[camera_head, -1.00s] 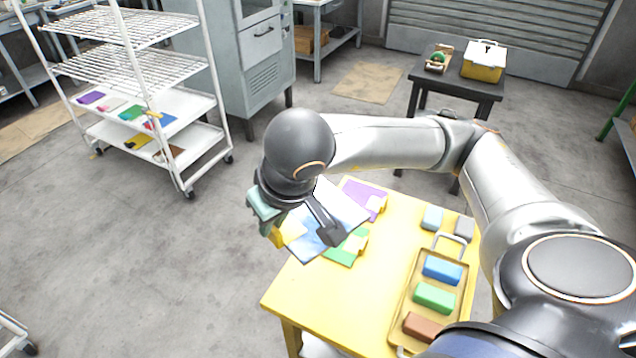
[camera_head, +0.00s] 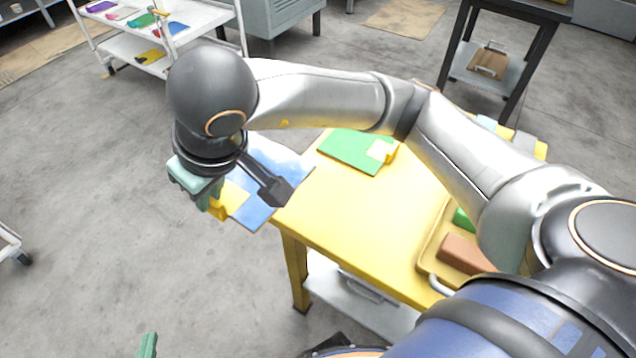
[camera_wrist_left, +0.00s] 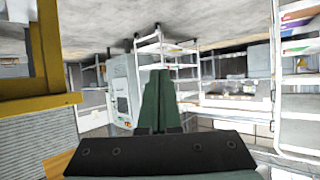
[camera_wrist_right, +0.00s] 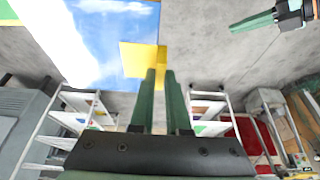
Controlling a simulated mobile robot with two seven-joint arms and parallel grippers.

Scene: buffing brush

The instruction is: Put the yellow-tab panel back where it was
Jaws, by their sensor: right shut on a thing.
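The yellow-tab panel (camera_head: 250,208), blue and white like a sky picture, is held in the air at the left corner of the yellow table. Its yellow tab (camera_head: 232,198) is in my right gripper (camera_head: 210,198), whose arm crosses the head view from the right. In the right wrist view, the green fingers (camera_wrist_right: 161,72) are shut on the tab (camera_wrist_right: 135,60), with the panel (camera_wrist_right: 95,45) beyond. My left gripper shows only as a green fingertip (camera_head: 148,345) at the bottom of the head view. In its own wrist view its fingers (camera_wrist_left: 158,100) are together and empty.
A green panel (camera_head: 345,150) lies on the yellow table (camera_head: 330,215), beside a tray (camera_head: 428,262) of coloured blocks. A white wheeled rack (camera_head: 150,55) with several panels stands back left. A dark stand (camera_head: 460,50) is at back right. Open floor lies left of the table.

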